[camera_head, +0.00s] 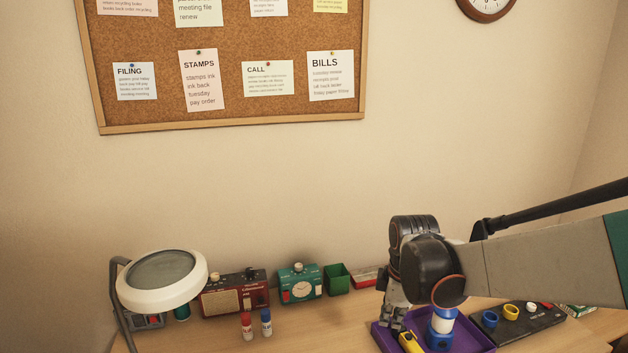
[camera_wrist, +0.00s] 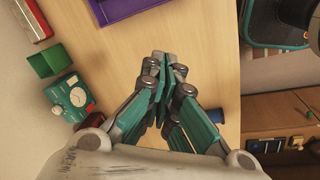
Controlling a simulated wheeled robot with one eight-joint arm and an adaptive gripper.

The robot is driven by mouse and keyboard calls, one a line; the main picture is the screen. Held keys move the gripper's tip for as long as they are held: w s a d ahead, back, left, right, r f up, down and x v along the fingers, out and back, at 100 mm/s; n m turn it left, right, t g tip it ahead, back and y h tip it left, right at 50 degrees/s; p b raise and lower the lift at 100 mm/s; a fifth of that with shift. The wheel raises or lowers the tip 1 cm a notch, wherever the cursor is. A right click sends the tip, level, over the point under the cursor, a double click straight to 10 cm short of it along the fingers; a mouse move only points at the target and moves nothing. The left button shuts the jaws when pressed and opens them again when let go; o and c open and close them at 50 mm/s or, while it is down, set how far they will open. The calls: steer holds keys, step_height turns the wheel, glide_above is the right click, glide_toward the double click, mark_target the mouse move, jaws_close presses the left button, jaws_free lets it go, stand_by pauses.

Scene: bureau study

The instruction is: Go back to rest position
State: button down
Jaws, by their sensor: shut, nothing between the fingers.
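My gripper (camera_wrist: 152,68) is shut and empty, its teal and grey fingers together over the wooden desk in the wrist view. In the head view my arm reaches in from the right, and my gripper (camera_head: 391,322) hangs downward in front of the left part of the purple tray (camera_head: 377,331). The tray also shows at the top of the wrist view (camera_wrist: 118,11). Whether the fingers touch the tray is hard to tell.
A yellow item (camera_head: 411,342) and a blue-and-white item (camera_head: 440,328) are at the tray. The wall is behind.

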steer(key=s+d+r+m+t, duration=0.1)
steer(key=s+r+m+t, duration=0.1)
steer(key=s+r+m, duration=0.2)
steer(key=s+d+r+m+t, duration=0.1)
steer(key=s+r+m, duration=0.3)
steer(key=s+m, duration=0.7)
steer(key=shift+s+d+t, duration=0.35)
steer(key=shift+s+t, duration=0.55)
steer(key=shift+s, duration=1.45)
